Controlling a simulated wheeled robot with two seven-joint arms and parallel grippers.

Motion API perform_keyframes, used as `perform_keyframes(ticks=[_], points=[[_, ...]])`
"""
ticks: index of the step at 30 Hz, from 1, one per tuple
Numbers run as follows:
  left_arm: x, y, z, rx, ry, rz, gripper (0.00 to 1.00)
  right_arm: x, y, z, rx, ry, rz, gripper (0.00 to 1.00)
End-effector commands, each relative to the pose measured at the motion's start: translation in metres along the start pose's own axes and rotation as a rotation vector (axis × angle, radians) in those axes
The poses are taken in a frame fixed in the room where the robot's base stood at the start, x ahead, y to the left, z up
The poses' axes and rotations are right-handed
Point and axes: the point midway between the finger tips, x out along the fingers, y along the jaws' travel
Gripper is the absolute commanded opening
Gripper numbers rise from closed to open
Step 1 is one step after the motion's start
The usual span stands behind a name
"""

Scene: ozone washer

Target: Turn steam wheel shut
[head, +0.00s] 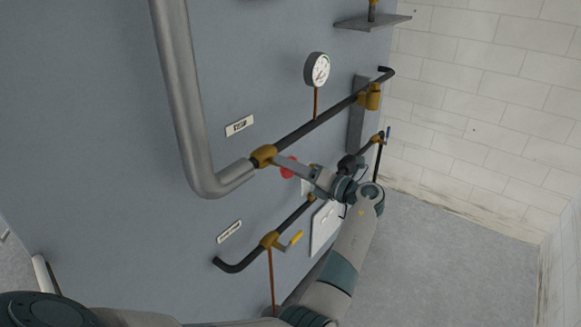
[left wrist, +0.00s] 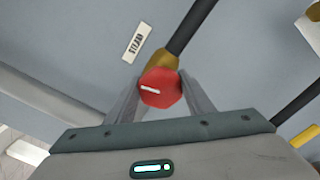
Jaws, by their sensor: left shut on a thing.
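The red steam wheel (left wrist: 160,87) sits on a brass valve body (left wrist: 163,59) on a dark pipe, below a label reading STEAM (left wrist: 133,41) in the left wrist view. In the head view the wheel (head: 288,168) is partly hidden by my left gripper (head: 283,163). My left gripper (left wrist: 161,84) has one finger on each side of the wheel and is shut on it. A white mark on the wheel's face lies nearly level in the left wrist view. My right gripper is not in view.
A thick grey pipe (head: 181,100) bends in left of the wheel. A round gauge (head: 317,69) stands above. Below is a second pipe with a yellow-handled valve (head: 270,240). A blue-handled valve (head: 379,139) is at right. Open floor (head: 450,265) lies right of my arm.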

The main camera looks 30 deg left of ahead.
Motion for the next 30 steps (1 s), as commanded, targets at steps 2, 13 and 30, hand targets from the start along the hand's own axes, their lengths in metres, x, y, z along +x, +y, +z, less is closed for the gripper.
perform_keyframes(ticks=[2,13,30], points=[[0.0005,0.0009,0.0014,0.059,0.000,0.001,0.25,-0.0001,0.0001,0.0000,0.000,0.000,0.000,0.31],[0.0011,0.0005,0.0012,0.241,-0.001,0.002,0.25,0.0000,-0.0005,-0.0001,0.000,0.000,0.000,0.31],[0.0012,0.0003,0.0007,0.265,0.000,0.003,0.65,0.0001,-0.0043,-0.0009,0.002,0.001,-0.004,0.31]])
